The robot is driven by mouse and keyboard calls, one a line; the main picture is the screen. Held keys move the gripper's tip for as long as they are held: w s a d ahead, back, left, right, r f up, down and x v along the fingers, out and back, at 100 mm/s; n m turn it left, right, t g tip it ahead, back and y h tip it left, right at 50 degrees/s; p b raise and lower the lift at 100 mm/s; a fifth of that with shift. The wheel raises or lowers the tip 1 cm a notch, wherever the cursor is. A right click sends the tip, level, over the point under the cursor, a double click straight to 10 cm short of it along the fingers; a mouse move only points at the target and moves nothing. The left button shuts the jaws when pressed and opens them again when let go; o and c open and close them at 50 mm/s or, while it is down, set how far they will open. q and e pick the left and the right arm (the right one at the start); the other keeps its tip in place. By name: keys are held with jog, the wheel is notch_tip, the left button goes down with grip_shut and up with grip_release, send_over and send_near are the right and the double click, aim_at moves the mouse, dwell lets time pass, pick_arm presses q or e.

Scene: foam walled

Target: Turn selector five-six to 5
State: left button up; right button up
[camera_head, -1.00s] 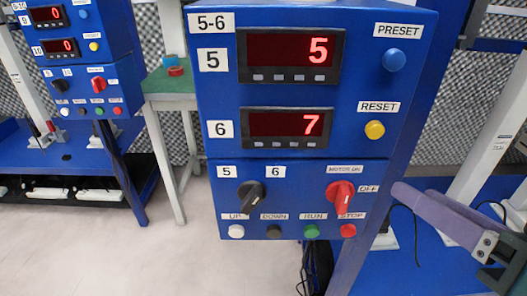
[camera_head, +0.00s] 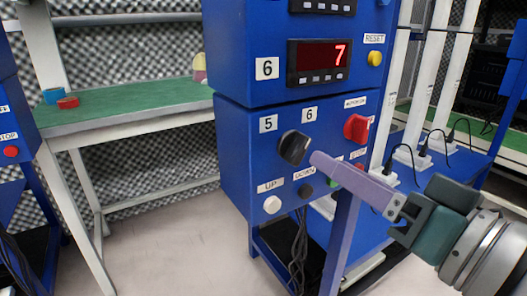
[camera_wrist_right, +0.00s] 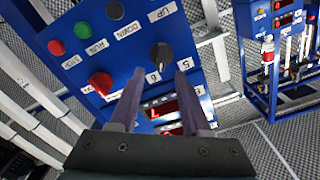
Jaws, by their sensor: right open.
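The five-six selector is a black knob (camera_head: 294,147) on the blue control box (camera_head: 235,150), below the labels 5 (camera_head: 268,124) and 6 (camera_head: 309,114). It also shows in the right wrist view (camera_wrist_right: 161,54), where its surroundings appear upside down. I cannot tell for sure which label it points to. My right gripper (camera_head: 317,158) has long purple fingers. Its tips are just right of the knob in the head view. In the wrist view the open fingers (camera_wrist_right: 160,75) point at the panel, with the knob between and beyond their tips; contact is not visible. My left gripper is not in view.
A red knob (camera_head: 356,127) sits right of the selector, with a white button (camera_head: 272,205) and a black button (camera_head: 305,191) below. The display (camera_head: 321,62) reads 7. A green-topped table (camera_head: 130,104) stands at left. White posts and cables are behind my right gripper.

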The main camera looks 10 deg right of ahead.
aim_at(304, 150)
jog(key=b+x, duration=0.1)
jog(key=x, duration=0.5)
jog(key=shift+s+a, duration=0.1)
jog(key=shift+c, duration=0.2)
grip_shut()
